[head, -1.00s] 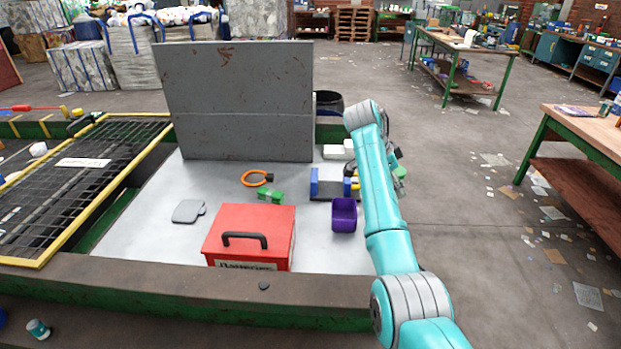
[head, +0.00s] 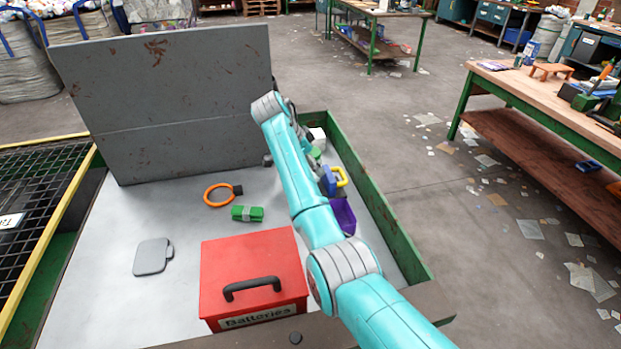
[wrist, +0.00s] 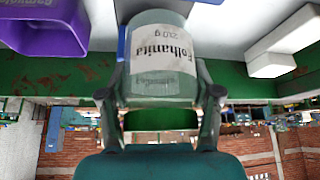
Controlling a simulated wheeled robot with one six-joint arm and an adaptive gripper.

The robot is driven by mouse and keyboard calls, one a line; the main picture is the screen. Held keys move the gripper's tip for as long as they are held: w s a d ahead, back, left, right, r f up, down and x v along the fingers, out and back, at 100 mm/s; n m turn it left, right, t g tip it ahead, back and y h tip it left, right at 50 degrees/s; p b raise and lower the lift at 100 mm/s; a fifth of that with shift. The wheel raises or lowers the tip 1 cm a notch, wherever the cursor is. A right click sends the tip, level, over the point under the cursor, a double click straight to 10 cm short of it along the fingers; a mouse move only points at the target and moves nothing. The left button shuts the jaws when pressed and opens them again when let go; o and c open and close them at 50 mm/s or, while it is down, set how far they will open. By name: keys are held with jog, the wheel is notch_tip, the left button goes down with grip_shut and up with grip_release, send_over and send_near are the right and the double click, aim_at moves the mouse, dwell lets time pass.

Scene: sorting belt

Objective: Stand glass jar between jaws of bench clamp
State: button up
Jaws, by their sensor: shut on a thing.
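The glass jar (wrist: 158,87) is clear greenish glass with a white printed label. In the wrist view my gripper (wrist: 160,97) is shut on its sides. Label and room both appear upside down there, so the jar looks roughly upright. In the head view jar and gripper are mostly hidden behind my arm. The bench clamp (head: 328,181), with a blue jaw showing, is largely covered by my arm. A blue edge (wrist: 121,42), probably of the clamp, shows beside the jar in the wrist view; I cannot tell the gap between them.
A purple bin (head: 343,214) sits near the clamp, and a white block (wrist: 275,60) is on the other side. A red battery box (head: 250,271), green block (head: 248,213), orange ring (head: 207,198) and grey flat piece (head: 153,257) lie left. A grey panel (head: 170,100) stands behind.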

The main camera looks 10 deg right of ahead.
jog(key=shift+d+f, duration=0.1)
jog(key=shift+f, duration=2.5)
jog(key=o, duration=1.2)
jog(key=shift+f, duration=0.1)
jog(key=v, duration=1.1)
jog(key=shift+r, duration=0.3)
jog(key=shift+a+r, duration=0.25)
jog(key=shift+r, duration=0.05)
